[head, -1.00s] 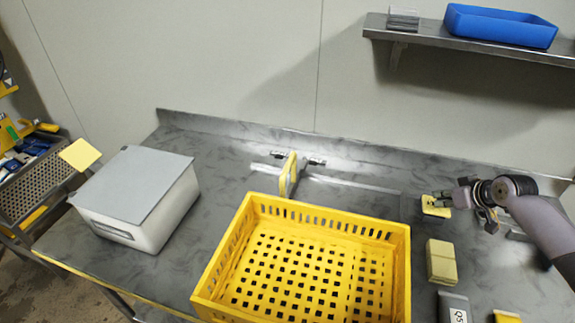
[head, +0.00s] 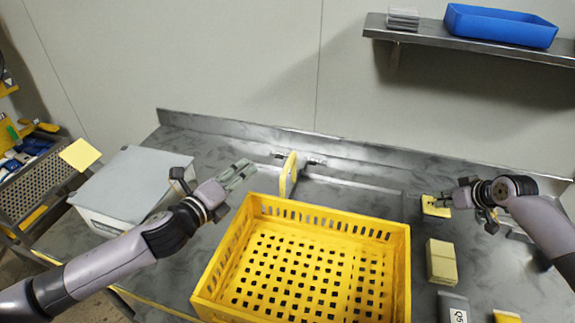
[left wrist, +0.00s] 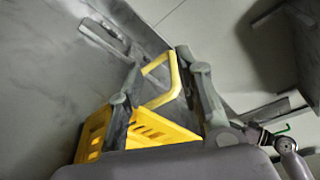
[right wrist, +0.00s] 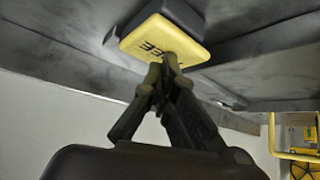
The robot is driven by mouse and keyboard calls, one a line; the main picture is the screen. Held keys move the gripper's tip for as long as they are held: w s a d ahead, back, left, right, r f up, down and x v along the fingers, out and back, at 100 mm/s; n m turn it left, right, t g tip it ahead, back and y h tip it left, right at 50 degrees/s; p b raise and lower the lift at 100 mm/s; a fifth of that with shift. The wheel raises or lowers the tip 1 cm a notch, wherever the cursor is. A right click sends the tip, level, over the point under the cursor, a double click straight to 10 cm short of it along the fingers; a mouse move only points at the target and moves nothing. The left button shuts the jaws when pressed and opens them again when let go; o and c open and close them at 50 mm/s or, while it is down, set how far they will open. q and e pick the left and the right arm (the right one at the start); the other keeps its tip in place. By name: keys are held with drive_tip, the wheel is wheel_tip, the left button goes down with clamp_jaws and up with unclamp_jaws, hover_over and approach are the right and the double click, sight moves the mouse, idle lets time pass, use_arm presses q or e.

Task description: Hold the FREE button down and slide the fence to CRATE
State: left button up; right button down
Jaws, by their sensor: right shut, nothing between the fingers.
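The yellow fence (head: 288,176) stands upright at the rail (head: 352,184) behind the crate. It also shows in the left wrist view (left wrist: 173,78), seen between my fingers and beyond them. My left gripper (head: 246,168) is open and empty, to the left of the fence and apart from it. The yellow FREE button (head: 434,211) is on the right of the bench; its lettering is partly covered in the right wrist view (right wrist: 150,40). My right gripper (head: 447,200) is shut and empty, with its fingertips at the button's face and seemingly touching it. Whether the button is pressed in, I cannot tell.
A large yellow crate (head: 400,252) stands in front of the fence, close to my left gripper. A grey-lidded box (head: 130,180) is at the left, partly behind my left arm. Yellow blocks (head: 441,262) lie right of the crate. A shelf (head: 470,43) overhangs the back right.

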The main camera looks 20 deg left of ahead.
use_arm(q)
drive_tip(key=m+g+h, duration=0.1)
drive_tip(key=m, duration=0.1)
approach(288, 163)
drive_tip(key=s+a, duration=0.1)
drive_tip(key=s, duration=0.1)
drive_tip(key=x, duration=1.2)
drive_tip(key=shift+d+f, duration=0.15)
drive_tip(key=shift+d, duration=0.05)
clamp_jaws()
